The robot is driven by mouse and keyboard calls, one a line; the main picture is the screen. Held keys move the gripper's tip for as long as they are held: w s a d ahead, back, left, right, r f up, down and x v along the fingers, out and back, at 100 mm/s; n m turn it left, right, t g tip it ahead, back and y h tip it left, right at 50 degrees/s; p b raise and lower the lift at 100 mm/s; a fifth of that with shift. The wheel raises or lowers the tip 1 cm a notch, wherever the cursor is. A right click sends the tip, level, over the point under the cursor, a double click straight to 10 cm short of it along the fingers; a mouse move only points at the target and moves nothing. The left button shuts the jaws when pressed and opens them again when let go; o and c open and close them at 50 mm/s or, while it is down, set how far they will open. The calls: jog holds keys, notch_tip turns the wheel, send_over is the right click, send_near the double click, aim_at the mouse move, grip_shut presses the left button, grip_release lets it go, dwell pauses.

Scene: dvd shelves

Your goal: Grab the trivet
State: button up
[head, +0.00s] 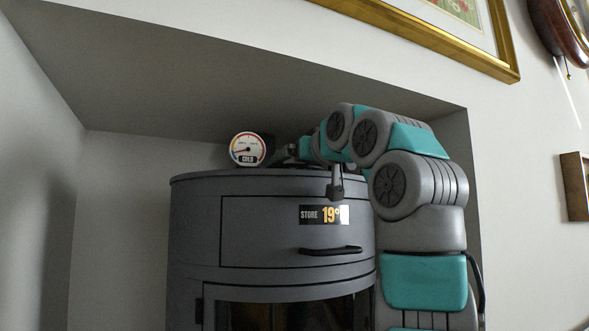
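I cannot clearly make out a trivet. A dark shape (268,149) shows on top of the grey stove (188,228), just right of the round gauge, but it is too small and dim to name. My arm reaches in from the right over the stove top. My gripper (284,154) is at the arm's far end, low over the stove top, close to the dark shape. Its fingers are small, dark and seen from behind, so I cannot tell whether they are open or touching anything.
A round gauge (247,149) marked COLD stands on the stove top left of my gripper. The stove has a handle (331,250) on its front and sits in a wall recess. A gold picture frame (430,38) and a wooden clock (561,28) hang at upper right.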

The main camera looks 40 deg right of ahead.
grip_shut()
dwell(0.8)
